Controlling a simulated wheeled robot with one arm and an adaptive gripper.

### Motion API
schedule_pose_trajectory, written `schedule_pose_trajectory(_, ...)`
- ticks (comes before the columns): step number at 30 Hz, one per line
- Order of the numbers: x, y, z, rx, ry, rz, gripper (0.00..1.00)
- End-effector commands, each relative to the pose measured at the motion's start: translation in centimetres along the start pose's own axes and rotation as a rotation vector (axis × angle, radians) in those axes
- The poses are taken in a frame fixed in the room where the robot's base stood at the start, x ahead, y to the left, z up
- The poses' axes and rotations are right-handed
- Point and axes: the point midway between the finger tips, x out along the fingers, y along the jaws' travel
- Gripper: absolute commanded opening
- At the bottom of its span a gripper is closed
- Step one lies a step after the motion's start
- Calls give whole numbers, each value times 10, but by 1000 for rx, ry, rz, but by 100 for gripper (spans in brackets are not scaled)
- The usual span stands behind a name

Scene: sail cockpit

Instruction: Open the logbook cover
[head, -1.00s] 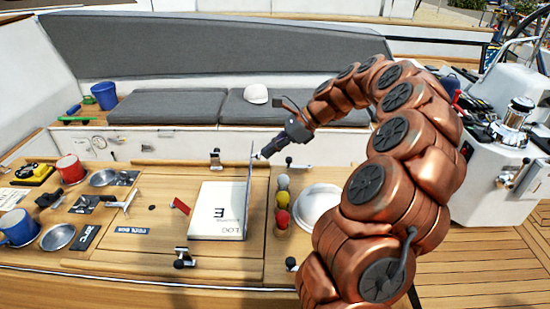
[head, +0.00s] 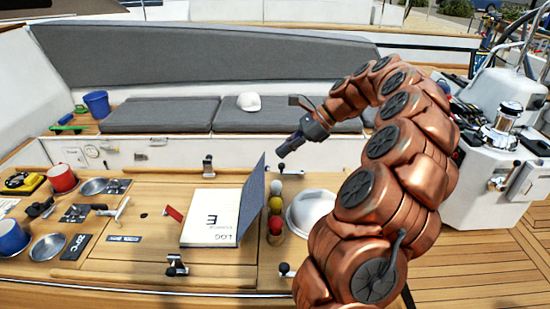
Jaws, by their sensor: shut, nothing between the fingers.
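The logbook (head: 212,217) lies on the wooden table in the head view, its white page with printed letters facing up. Its dark grey-blue cover (head: 252,203) stands raised along the right edge of the book, leaning a little to the right. My gripper (head: 281,154) is shut and empty, just above and to the right of the cover's top edge. A small gap shows between the gripper and the cover.
A red tag (head: 173,213) lies left of the book. Mugs and dishes fill the table's left end. Grey seat cushions (head: 160,114) lie behind.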

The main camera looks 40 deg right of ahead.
Motion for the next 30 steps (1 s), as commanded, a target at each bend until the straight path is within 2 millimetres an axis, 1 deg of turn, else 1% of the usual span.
schedule_pose_trajectory(3,-15,-1,-3,1,1,-6,0)
schedule_pose_trajectory(15,-54,-1,-2,-1,1,-6,0)
schedule_pose_trajectory(24,-68,0,-1,-1,0,-1,0)
schedule_pose_trajectory(30,-70,0,-1,-1,0,-1,0)
